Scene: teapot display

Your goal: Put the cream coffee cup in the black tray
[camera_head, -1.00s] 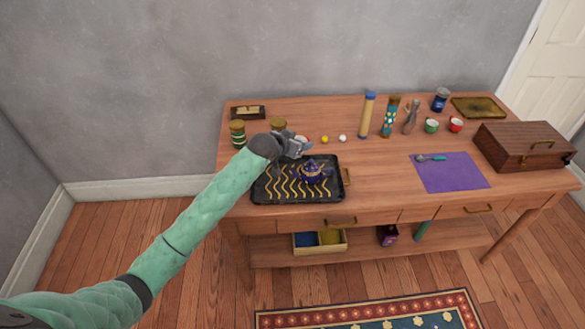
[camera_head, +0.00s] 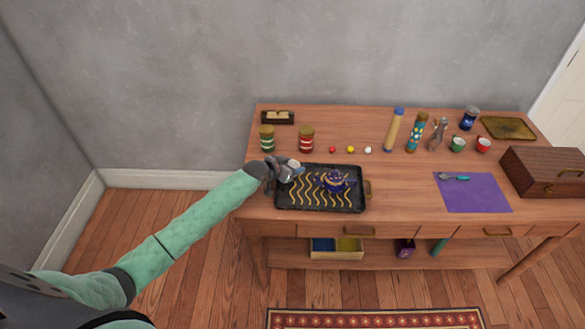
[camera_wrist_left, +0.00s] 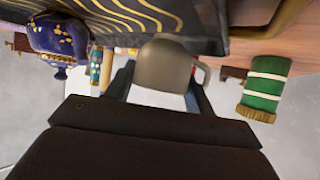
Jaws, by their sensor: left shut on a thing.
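My left gripper (camera_head: 286,173) is at the upper left corner of the black tray (camera_head: 345,207). It is shut on the cream coffee cup (camera_wrist_left: 165,65), which sits between the two fingers in the left wrist view. In the head view the cup is a small pale shape, mostly hidden by the gripper. The tray has yellow wavy lines, and its dark edge shows close to the cup in the wrist view (camera_wrist_left: 215,45). I cannot tell whether the cup touches the tray. My right gripper is not in view.
A blue and gold teapot (camera_head: 335,181) stands on the tray's right half. A green striped jar (camera_head: 267,139) and a red striped jar (camera_head: 306,139) stand behind the tray. The tray's left and front parts are clear. A purple mat (camera_head: 474,195) lies to the right.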

